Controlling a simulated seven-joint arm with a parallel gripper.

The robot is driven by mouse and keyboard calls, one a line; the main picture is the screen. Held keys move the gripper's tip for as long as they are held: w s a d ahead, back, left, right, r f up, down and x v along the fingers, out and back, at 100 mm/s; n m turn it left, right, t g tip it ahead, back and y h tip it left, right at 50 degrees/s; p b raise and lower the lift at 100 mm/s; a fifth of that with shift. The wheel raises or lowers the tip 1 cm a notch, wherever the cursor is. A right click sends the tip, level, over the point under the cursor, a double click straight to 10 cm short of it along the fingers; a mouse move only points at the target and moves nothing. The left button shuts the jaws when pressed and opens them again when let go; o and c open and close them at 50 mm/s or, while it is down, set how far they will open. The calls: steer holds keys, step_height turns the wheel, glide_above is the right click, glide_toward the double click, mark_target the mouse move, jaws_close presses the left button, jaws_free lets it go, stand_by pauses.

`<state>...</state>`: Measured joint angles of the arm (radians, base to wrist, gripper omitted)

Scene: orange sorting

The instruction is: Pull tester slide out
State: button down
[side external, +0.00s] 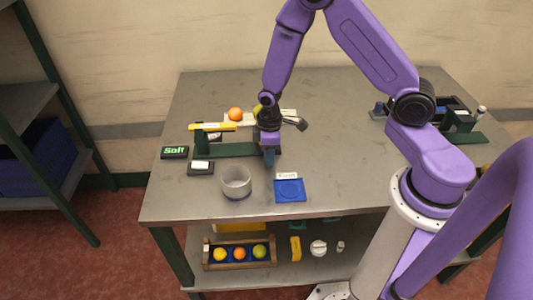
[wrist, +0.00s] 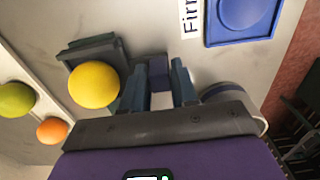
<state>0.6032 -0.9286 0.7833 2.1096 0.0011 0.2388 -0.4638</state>
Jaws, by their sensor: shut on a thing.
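My gripper (side external: 269,160) points down at the right end of the tester's dark green base (side external: 238,150). In the wrist view, its two blue-grey fingers (wrist: 160,72) are shut on a small purple-blue block (wrist: 158,68), which looks like the slide's handle. Beside it, a yellow fruit (wrist: 94,84) rests against or in a dark grey holder (wrist: 92,49). In the side view, my gripper hides most of this spot. A "Soft" display (side external: 174,152) stands at the tester's left. How far out the slide is, I cannot tell.
A clear round cup (side external: 237,183) and a blue "Firm" pad (side external: 290,191) lie in front of my gripper. An orange fruit (side external: 235,114) and a green fruit (wrist: 15,100) sit behind.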

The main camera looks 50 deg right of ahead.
steer(key=c, duration=1.1)
jaws_free()
steer(key=shift+s+d, duration=0.3)
steer(key=shift+o, duration=0.7)
steer(key=shift+w+a, duration=0.1)
step_height(320, 180, up, 18)
steer(key=shift+f, duration=0.25)
steer(key=s+a+r+n, duration=0.1)
steer(key=s+r, duration=0.1)
steer(key=s, duration=1)
steer(key=s+a+r+n, duration=0.2)
steer(key=s, duration=1)
steer(key=shift+s+n, duration=0.25)
steer(key=shift+n, duration=0.05)
